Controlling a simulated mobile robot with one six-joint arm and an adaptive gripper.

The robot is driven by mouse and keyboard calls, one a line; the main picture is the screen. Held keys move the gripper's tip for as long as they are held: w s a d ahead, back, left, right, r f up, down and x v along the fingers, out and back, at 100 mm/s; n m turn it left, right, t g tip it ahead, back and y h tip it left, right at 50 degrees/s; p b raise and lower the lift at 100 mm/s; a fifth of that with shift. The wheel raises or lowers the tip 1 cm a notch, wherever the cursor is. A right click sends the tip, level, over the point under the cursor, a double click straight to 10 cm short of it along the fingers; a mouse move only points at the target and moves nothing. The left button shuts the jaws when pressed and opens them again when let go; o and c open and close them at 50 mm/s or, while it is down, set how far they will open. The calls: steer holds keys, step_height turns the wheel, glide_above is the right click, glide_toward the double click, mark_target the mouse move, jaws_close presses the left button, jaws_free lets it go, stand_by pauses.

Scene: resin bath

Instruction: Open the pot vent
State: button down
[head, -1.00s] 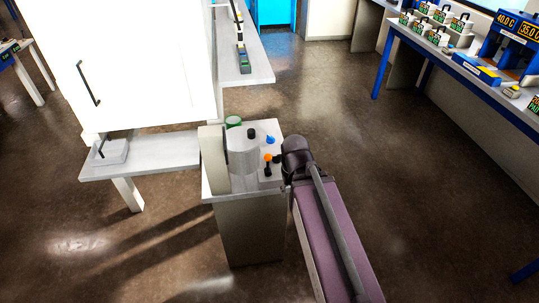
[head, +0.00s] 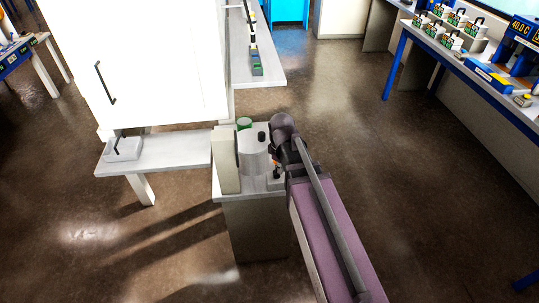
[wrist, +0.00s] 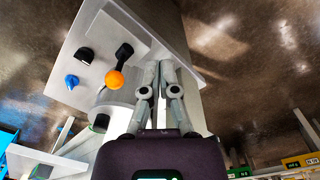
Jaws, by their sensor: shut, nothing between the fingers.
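The pot (head: 253,160) is a pale grey cylinder with a black knob on its lid, on a small white-topped stand (head: 228,194). In the wrist view, an orange ball (wrist: 114,79) sits on a dark lever beside the pot (wrist: 112,118). A blue knob (wrist: 72,81) and a black knob (wrist: 85,55) are on the same stand. No label shows which part is the vent. My gripper (wrist: 163,66) is shut and empty, its fingertips to the right of the orange ball and apart from it in the picture. In the head view my arm hides the blue knob.
A white cabinet (head: 150,65) and a low shelf (head: 170,154) with a grey box (head: 123,149) stand left of the stand. A green round item (head: 243,122) is behind the pot. Benches with instruments line the right side. The floor (head: 400,190) to the right is clear.

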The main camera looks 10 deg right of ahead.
steer(key=w+a+r+n+p, duration=0.5)
steer(key=w+a+n, duration=0.2)
steer(key=w+n, duration=0.2)
steer(key=shift+r+n, duration=0.25)
steer(key=shift+n, duration=0.65)
steer(key=shift+s+d+f, duration=0.1)
steer(key=shift+f, duration=0.05)
steer(key=w+d+f+b, duration=0.1)
steer(key=d+f+b, duration=0.3)
steer(key=f+b, duration=0.6)
steer(key=shift+w+d+f+b, duration=0.15)
steer(key=shift+f+b, duration=0.05)
steer(key=shift+b, duration=0.25)
stand_by(0.7)
